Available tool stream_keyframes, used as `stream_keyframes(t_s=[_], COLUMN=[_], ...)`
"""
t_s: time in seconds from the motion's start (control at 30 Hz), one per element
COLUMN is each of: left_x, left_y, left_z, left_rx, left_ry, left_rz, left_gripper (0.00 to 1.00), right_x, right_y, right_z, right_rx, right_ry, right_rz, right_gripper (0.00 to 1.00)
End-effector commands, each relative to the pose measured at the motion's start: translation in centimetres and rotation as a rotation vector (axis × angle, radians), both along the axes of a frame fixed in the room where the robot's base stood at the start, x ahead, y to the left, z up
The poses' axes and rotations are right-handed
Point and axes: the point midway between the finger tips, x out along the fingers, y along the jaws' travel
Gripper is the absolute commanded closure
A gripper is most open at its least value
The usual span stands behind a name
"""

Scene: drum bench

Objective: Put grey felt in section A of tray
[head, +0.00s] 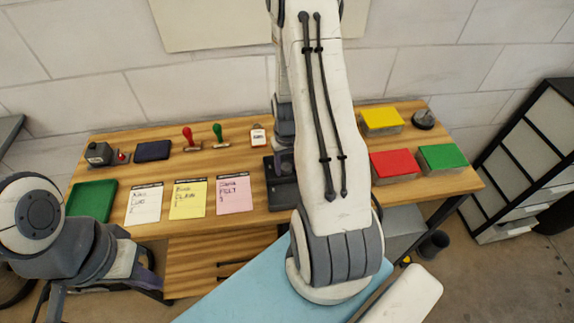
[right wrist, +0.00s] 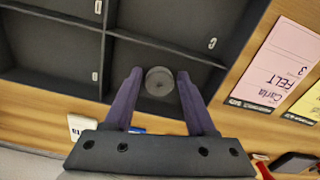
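The grey felt (right wrist: 160,82) is a small round piece with a darker centre. In the right wrist view it sits between the fingertips of my right gripper (right wrist: 160,76), which look closed on its sides. The tray's small white labels are too small to read.
A pink card reading FELT 3 (head: 234,193) lies left of the tray, beside yellow (head: 188,199) and white (head: 145,203) cards. Red (head: 395,167), green (head: 442,159) and yellow (head: 381,120) topped boxes stand at the right. Two stamps (head: 217,134) stand at the back.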

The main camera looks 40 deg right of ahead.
Motion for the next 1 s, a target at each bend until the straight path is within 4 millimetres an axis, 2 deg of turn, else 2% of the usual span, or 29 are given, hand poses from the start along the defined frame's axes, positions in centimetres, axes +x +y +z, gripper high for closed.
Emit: stream_keyframes(t_s=[0.3, 0.47, 0.57, 0.9, 1.0], left_x=[0.0, 0.0, 0.0, 0.0, 0.0], left_y=[0.0, 0.0, 0.0, 0.0, 0.0], left_z=[0.1, 0.0, -0.3, -1.5, -1.6], left_rx=[0.000, 0.000, 0.000, 0.000, 0.000], left_ry=[0.000, 0.000, 0.000, 0.000, 0.000], left_rz=[0.000, 0.000, 0.000, -0.001, -0.001], left_gripper=[1.00, 1.00, 1.00, 1.00, 1.00], right_x=[0.0, 0.1, 0.2, 0.2, 0.1], right_y=[0.0, -0.1, -0.1, -0.1, 0.0], right_z=[0.1, 0.9, 2.3, 9.1, 10.7], right_rx=[0.000, -0.002, -0.003, -0.003, -0.003], right_ry=[0.000, -0.003, -0.006, -0.006, -0.004], right_rz=[0.000, 0.000, 0.000, 0.000, 0.000], right_gripper=[0.28, 0.28, 0.28, 0.28, 0.28])
